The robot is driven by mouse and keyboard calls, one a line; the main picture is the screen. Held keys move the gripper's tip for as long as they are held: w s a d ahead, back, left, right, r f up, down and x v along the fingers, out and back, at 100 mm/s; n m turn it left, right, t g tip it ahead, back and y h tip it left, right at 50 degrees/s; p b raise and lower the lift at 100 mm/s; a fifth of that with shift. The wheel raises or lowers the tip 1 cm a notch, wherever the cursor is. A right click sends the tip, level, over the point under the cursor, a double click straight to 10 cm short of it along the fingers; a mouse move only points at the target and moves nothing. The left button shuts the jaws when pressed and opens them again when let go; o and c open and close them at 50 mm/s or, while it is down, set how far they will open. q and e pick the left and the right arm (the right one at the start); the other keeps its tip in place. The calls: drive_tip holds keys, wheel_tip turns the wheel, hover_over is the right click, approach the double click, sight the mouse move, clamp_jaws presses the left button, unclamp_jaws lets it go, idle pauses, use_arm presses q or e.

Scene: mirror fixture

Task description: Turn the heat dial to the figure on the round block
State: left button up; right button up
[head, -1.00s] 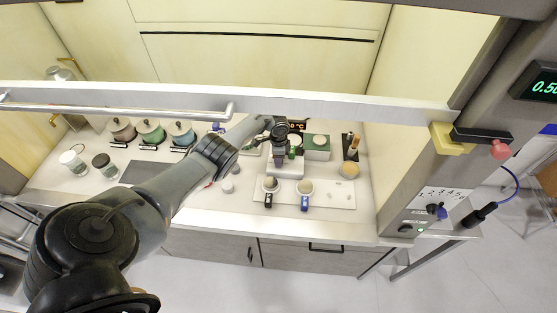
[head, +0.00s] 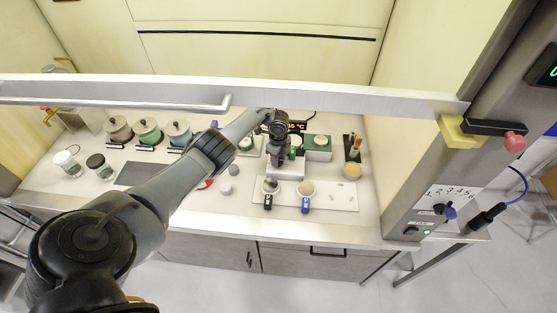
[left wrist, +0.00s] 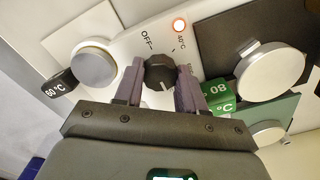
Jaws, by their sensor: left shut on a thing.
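The heat dial (left wrist: 159,72) is a black knob on a white panel (left wrist: 135,45), with OFF and 40 °C marks near it. My left gripper (left wrist: 160,82) has one finger on each side of the dial and is shut on it. A white line shows on the dial's lower edge in the picture. In the head view my left gripper (head: 281,150) is over the small white unit (head: 287,170), and the dial is hidden. A round metal-topped block (left wrist: 95,67) has a black 60 °C tag (left wrist: 60,84). A green tag (left wrist: 218,95) reads 80 °C, beside the right-hand finger. My right gripper is not in view.
Two more round metal tops (left wrist: 270,70) (left wrist: 268,132) lie at the right. A dark display (head: 297,127) stands behind the gripper. Several lidded pots (head: 148,132) stand left. A rail (head: 330,102) crosses in front.

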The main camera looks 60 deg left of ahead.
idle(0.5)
use_arm(q)
drive_tip(key=o, duration=0.8)
drive_tip(key=shift+r, duration=0.1)
wheel_tip(320, 180, up, 6)
drive_tip(key=shift+r+p, duration=0.1)
drive_tip(key=shift+p, duration=0.7)
drive_tip(key=shift+r, duration=0.6)
